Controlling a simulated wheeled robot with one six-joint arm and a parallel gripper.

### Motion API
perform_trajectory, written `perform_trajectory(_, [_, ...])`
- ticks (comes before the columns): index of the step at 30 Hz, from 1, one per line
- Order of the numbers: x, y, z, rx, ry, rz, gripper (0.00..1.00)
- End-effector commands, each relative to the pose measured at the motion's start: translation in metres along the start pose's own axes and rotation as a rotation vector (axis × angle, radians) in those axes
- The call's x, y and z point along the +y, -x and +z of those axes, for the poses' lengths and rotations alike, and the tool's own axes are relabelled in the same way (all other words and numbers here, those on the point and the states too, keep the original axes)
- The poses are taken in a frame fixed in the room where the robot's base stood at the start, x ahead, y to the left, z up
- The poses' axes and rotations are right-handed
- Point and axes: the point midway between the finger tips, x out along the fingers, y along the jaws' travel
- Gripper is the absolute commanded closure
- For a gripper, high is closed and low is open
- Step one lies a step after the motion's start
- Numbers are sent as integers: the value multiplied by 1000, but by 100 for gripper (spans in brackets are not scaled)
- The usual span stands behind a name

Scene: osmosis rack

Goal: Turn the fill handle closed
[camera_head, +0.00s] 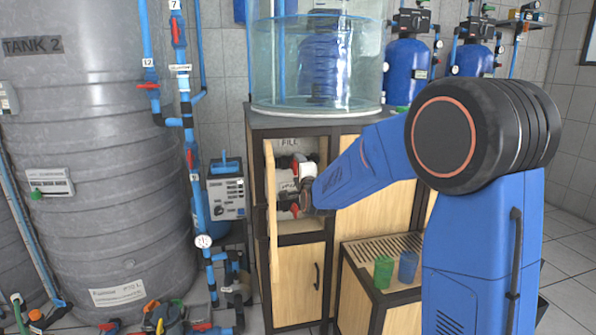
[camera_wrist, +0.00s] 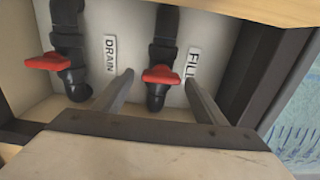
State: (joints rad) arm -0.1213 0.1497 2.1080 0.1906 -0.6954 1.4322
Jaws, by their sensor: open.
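In the wrist view, the red fill handle (camera_wrist: 160,75) sits on a dark valve and pipe beside a white FILL label (camera_wrist: 191,63). The handle lies crosswise to its pipe in the picture. My gripper (camera_wrist: 159,80) is open, with one finger on each side of the fill handle; I cannot tell whether either touches it. A similar red handle (camera_wrist: 47,62) with a DRAIN label (camera_wrist: 110,52) is to the left, outside the fingers. In the head view, my gripper (camera_head: 305,193) reaches into the open cabinet and partly hides the valves.
The cabinet's wooden door (camera_head: 271,215) stands open just left of my gripper. Dark frame posts and the wooden edge bound the opening. A clear water tank (camera_head: 275,75) stands on top. Green (camera_head: 383,272) and blue (camera_head: 408,266) cups stand on a slatted stand at right.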

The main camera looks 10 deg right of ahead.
Motion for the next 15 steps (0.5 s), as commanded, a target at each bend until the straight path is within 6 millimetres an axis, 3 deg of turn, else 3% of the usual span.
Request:
perform_trajectory(5, [-1, 16, 0, 0, 0, 0, 34])
perform_trajectory(15, [-1, 77, 0, -1, -1, -1, 34])
